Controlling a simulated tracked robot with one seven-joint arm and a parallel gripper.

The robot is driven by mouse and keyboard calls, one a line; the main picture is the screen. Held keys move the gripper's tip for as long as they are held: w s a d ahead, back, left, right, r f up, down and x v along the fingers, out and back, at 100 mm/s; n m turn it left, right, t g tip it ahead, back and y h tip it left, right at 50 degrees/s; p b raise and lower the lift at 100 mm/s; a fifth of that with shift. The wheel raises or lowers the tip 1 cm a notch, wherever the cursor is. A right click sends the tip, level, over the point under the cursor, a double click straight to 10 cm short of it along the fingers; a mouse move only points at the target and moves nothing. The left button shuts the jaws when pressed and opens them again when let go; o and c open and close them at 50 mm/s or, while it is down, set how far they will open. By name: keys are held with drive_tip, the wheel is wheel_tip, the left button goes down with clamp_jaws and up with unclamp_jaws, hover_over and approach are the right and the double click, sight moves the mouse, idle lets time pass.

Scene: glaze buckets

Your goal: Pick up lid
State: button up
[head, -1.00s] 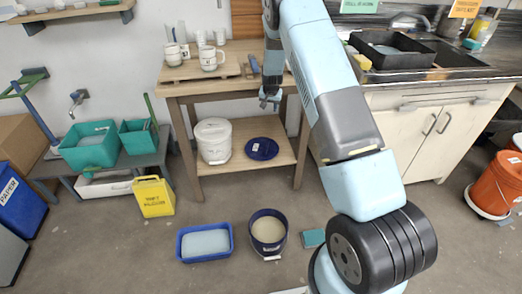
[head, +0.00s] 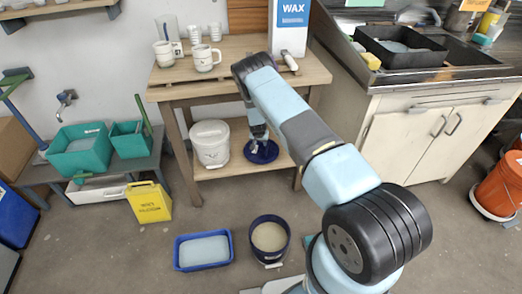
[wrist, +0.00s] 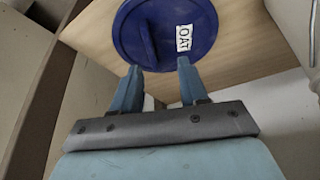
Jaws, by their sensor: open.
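A round dark blue lid (head: 262,153) lies on the lower shelf of the wooden table. In the wrist view the lid (wrist: 185,35) shows a raised bar handle (wrist: 147,36) and a white label reading "OAT" (wrist: 184,38). My gripper (head: 255,146) is at the lid in the head view and hides part of it. In the wrist view my gripper (wrist: 157,68) is open, with its two fingers apart. The fingertips overlap the lid's near edge in that view, and the handle lies beyond them, toward the left finger. I cannot tell whether the fingers touch the lid.
A white lidded bucket (head: 210,145) stands left of the lid on the lower shelf (head: 222,172). The tabletop (head: 215,78) is above, with mugs (head: 206,57) and a WAX container (head: 290,27). An open blue bucket (head: 269,238) and a blue tray (head: 203,250) are on the floor.

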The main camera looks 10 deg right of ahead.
hover_over(266, 150)
drive_tip(key=s+a, duration=0.1)
drive_tip(key=s, duration=0.1)
drive_tip(key=f, duration=0.6)
drive_tip(key=shift+s, duration=0.2)
drive_tip(key=shift+x, duration=3.1)
drive_tip(key=shift+w+d, duration=0.15)
clamp_jaws()
